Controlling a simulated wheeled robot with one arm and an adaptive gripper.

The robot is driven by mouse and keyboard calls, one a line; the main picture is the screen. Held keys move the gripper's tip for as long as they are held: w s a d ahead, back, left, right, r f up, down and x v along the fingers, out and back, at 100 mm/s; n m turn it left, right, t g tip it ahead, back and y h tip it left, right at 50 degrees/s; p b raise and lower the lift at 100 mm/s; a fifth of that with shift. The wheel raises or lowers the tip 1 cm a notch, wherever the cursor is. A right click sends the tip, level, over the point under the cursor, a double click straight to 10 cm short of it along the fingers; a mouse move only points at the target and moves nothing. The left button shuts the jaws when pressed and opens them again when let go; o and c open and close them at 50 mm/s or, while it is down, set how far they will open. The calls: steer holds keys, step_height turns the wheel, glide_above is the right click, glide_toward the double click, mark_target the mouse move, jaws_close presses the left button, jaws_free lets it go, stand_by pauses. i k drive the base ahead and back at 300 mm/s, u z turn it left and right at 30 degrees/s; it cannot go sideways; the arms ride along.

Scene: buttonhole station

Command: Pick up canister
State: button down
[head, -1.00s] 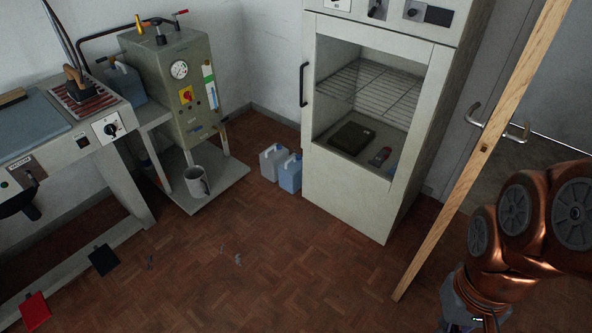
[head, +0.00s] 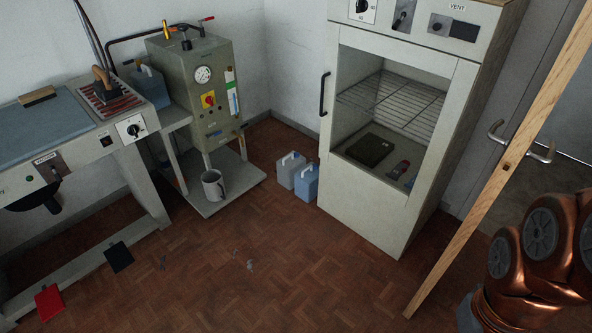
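Two canisters with handles stand upright on the floor, left of the cabinet. One is whitish-grey (head: 289,170) and the other, just right of and in front of it, is blue (head: 306,183). A further blue-grey canister-like container (head: 151,86) stands by the boiler at the ironing table. I cannot tell which canister the task means. My copper-coloured arm shows at the lower right, well away from all of them. My gripper is outside the picture.
A drying cabinet (head: 360,212) with an open front holds a wire rack and small items. A boiler (head: 188,125) on a low stand has a mug (head: 213,185) beneath. A wooden post (head: 472,220) slants at the right. The parquet floor (head: 290,260) in front is mostly clear, with cloth scraps at left.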

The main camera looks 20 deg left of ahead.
mark_target(287, 166)
steer(key=u, duration=0.2)
steer(key=i, duration=0.35)
steer(key=u, duration=1)
steer(key=i, duration=1.55)
steer(key=u, duration=0.45)
steer(key=i, duration=1.1)
steer(key=z, duration=0.15)
